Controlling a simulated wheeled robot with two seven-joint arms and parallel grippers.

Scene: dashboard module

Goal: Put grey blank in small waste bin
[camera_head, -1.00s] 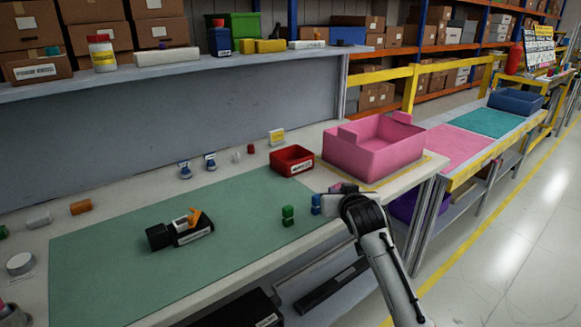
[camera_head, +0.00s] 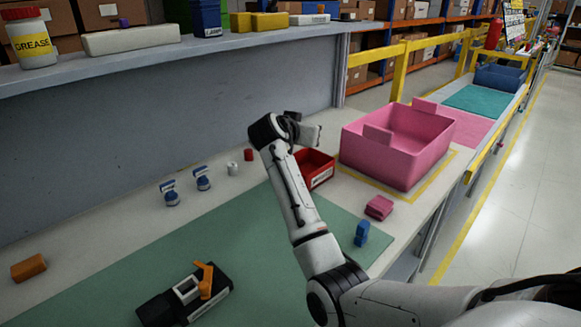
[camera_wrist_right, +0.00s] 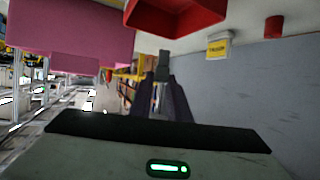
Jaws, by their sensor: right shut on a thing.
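My right gripper (camera_head: 306,130) is raised over the table, just above and behind the red bin (camera_head: 322,177), level with its left part in the head view. In the right wrist view its dark fingers (camera_wrist_right: 163,95) are shut on a small dark grey block, the grey blank (camera_wrist_right: 163,65), held at the fingertips. In the head view the blank is hard to tell apart from the gripper. The red bin, likely the small waste bin, also shows in the right wrist view (camera_wrist_right: 180,18), apart from the blank. Its floor is mostly hidden. My left gripper is out of view.
A large pink bin (camera_head: 390,165) stands right of the red bin. Pink blocks (camera_head: 379,207) and a blue block (camera_head: 361,233) lie near the front edge. A red cylinder (camera_head: 248,155) and white cylinder (camera_head: 232,169) stand left.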

